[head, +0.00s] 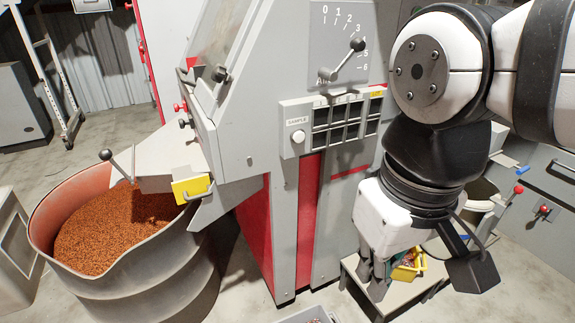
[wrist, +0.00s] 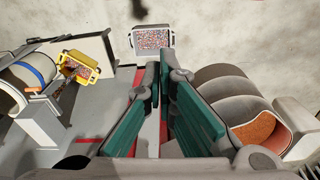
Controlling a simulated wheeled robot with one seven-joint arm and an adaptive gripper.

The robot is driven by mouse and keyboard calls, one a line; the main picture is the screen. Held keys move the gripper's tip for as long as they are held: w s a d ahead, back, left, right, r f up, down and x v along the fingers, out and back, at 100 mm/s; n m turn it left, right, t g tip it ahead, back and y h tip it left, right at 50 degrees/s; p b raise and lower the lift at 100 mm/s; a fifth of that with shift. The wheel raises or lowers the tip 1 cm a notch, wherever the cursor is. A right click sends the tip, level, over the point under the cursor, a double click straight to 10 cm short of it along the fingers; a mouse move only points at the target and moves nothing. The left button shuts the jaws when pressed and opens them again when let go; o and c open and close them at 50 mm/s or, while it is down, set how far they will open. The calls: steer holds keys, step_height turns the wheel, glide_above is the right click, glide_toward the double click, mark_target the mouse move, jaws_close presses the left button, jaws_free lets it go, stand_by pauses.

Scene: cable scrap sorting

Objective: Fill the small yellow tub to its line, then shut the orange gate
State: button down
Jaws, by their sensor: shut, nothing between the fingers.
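The small yellow tub (wrist: 97,72) is at the upper left of the wrist view, with mixed-colour granules inside. Its fill line cannot be made out. It also shows in the head view (head: 407,272), on a low stand, partly hidden behind my gripper. A brown streak of granules lies between the grey spout and the tub; I cannot tell whether it is flowing. An orange part (wrist: 52,89), perhaps the orange gate, is by that spout; its position is unclear. My gripper (head: 372,282) is shut and empty, pointing down in front of the tub. Its green pads (wrist: 163,85) fill the wrist view's middle.
A large drum (head: 150,275) of copper-coloured granules stands at left under a chute with a yellow piece (head: 190,188). The grey machine (head: 245,130) with a numbered dial and lever fills the middle. A grey tray (wrist: 136,42) of mixed granules lies on the floor.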

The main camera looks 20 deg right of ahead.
steer(key=w+b, duration=0.1)
steer(key=w, duration=0.6)
steer(key=shift+a, duration=0.3)
stand_by(0.3)
steer(key=s+p, duration=0.2)
steer(key=s, duration=0.6)
steer(key=shift+d+p, duration=0.3)
steer(key=shift+d, duration=0.05)
steer(key=shift+w, duration=0.1)
